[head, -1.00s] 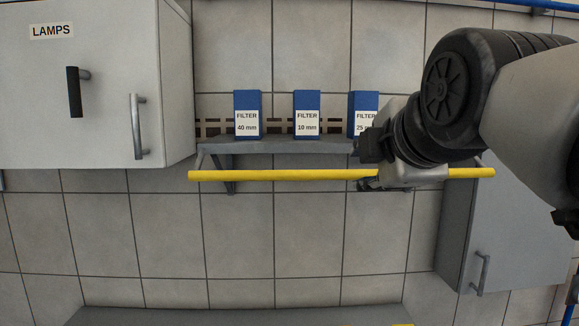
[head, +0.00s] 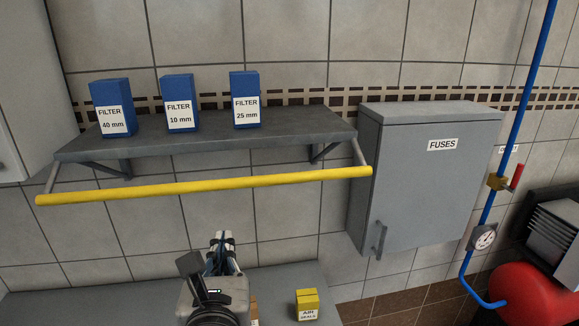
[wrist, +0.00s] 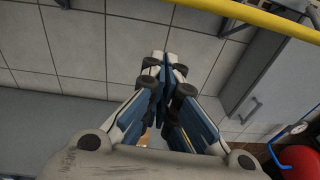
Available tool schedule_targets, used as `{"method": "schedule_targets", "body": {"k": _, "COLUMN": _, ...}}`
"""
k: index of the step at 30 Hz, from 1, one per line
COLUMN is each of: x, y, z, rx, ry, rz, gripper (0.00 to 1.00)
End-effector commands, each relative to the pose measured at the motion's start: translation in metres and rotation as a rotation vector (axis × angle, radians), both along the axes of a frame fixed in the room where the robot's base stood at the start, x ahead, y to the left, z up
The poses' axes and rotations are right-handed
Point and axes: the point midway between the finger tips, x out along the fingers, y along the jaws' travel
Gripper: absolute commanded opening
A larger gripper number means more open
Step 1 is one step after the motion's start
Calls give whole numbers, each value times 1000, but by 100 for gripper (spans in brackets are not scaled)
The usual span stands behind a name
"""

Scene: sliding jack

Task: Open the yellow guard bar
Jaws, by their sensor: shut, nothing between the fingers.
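The yellow guard bar (head: 205,187) runs across the front of a grey wall shelf, held at each end by a thin grey arm. It hangs below and in front of the shelf's front edge. It also crosses the top of the wrist view (wrist: 245,12). My gripper (head: 222,240) is below the bar, apart from it, pointing up toward the wall. In the wrist view my gripper's fingers (wrist: 165,62) are together with nothing between them, and the bar lies beyond and above them.
The grey shelf (head: 215,150) carries three blue filter boxes (head: 181,103). A grey FUSES cabinet (head: 425,190) stands just right of the bar's end. A yellow box (head: 307,304) sits on a lower grey surface. A blue pipe (head: 525,90) and red tank (head: 525,295) are at right.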

Motion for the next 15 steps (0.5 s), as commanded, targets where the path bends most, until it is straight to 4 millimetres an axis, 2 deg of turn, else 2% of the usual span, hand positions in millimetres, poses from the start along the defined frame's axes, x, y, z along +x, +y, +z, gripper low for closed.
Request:
{"method": "schedule_targets", "body": {"k": 2, "x": -8, "y": 12, "z": 1, "rx": -18, "ry": -14, "rz": 50, "gripper": 0}}
{"method": "schedule_targets", "body": {"k": 5, "x": -7, "y": 18, "z": -1, "rx": -21, "ry": -23, "rz": 69, "gripper": 0}}
{"method": "schedule_targets", "body": {"k": 8, "x": 5, "y": 20, "z": -3, "rx": -22, "ry": -22, "rz": 65, "gripper": 0}}
{"method": "schedule_targets", "body": {"k": 15, "x": 53, "y": 30, "z": -9, "rx": -23, "ry": -22, "rz": 62, "gripper": 0}}
